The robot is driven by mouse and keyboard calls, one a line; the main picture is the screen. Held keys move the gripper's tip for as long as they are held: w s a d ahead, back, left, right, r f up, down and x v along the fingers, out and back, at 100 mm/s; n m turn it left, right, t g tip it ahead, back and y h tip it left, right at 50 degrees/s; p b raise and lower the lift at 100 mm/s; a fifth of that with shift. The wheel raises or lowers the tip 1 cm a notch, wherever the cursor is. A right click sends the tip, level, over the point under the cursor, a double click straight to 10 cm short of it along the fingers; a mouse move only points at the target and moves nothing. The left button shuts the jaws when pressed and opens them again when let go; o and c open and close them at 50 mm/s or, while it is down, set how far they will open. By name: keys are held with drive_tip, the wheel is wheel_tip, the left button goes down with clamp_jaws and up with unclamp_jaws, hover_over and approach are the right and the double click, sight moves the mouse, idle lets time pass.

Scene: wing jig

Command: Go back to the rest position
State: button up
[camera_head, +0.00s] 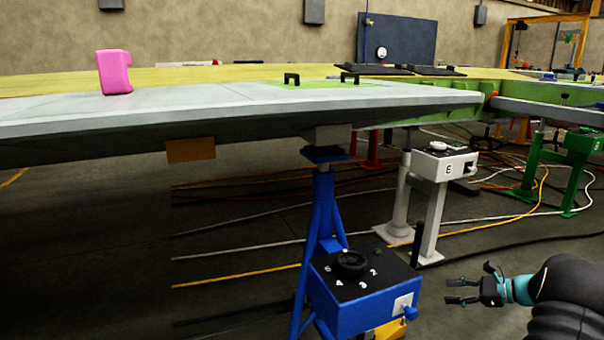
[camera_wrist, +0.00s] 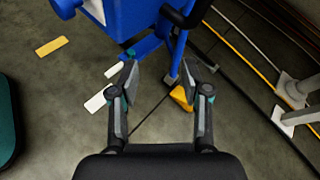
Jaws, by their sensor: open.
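My gripper (camera_head: 462,291) is at the lower right of the head view, to the right of a blue control box (camera_head: 345,305) with a black numbered dial. Its fingers are apart, with nothing between them, and there is a gap between them and the box. In the wrist view my gripper (camera_wrist: 159,83) is open and empty. The blue box (camera_wrist: 125,12) shows beyond the fingertips at the top of that view. A blue lever and a yellow part (camera_wrist: 182,97) show near the fingertips, beyond them.
A long grey wing (camera_head: 200,115) spans the upper head view, with a pink object (camera_head: 114,72) on it. A blue stand (camera_head: 321,215) rises under the wing. A white box (camera_head: 441,164) and a green stand (camera_head: 566,165) stand further back. Cables (camera_head: 480,225) cross the floor.

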drive_tip(key=s+a+r+n+h, duration=0.3)
drive_tip(key=s+a+r+n, duration=0.3)
drive_tip(key=s+a, duration=0.3)
drive_tip(key=s+a+r+n+g+h, duration=0.1)
drive_tip(key=s+a+r+n+h, duration=0.3)
drive_tip(key=s+a+n, duration=0.4)
drive_tip(key=s+a+r+n+h, duration=0.4)
drive_tip(key=s+a+r+n, duration=0.3)
drive_tip(key=s, duration=1.2)
drive_tip(key=a, duration=0.3)
drive_tip(key=shift+s+a+r+g, duration=0.3)
drive_tip(key=shift+s+a+r, duration=0.05)
drive_tip(key=shift+a, duration=0.05)
